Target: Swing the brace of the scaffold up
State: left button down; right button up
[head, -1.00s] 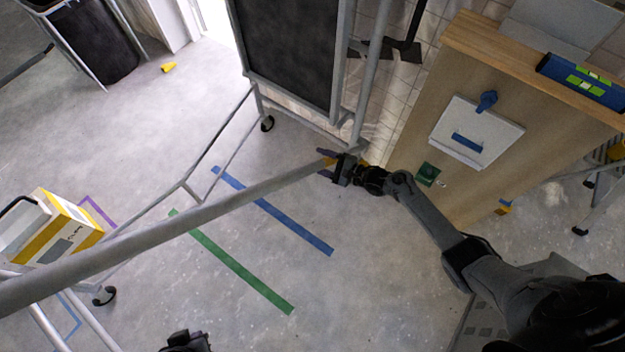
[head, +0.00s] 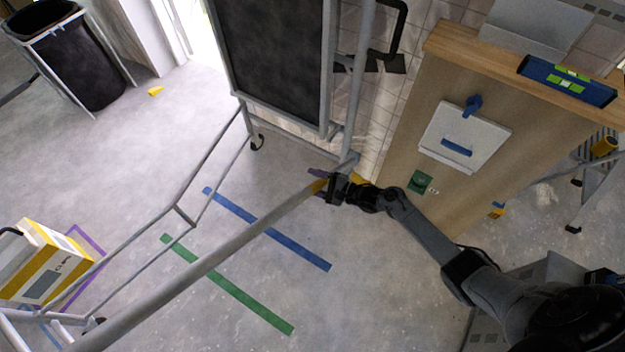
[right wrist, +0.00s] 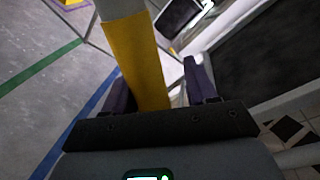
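The brace of the scaffold is a long grey tube (head: 215,258) running from the lower left up to my right gripper (head: 318,184) in the head view. Its far end has a yellow section, which shows large in the right wrist view (right wrist: 140,60). The purple fingers of my right gripper (right wrist: 158,85) stand one on each side of this section. The left finger in that view lies close to it. A gap shows at the other finger, so the gripper looks open around the tube. My left gripper is not visible.
The scaffold's dark panel (head: 275,60) stands above the brace end. A wooden cabinet (head: 400,155) is close right of my gripper. A yellow-white box (head: 45,265) sits at the left. A black bin (head: 75,55) is far left. Floor with blue (head: 270,230) and green tape (head: 230,287) is clear.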

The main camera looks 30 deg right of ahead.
jog(key=shift+p+v, duration=2)
jog(key=shift+v, duration=1.35)
jog(key=shift+p+v, duration=1.15)
jog(key=shift+v, duration=1.4)
jog(key=shift+a, duration=0.1)
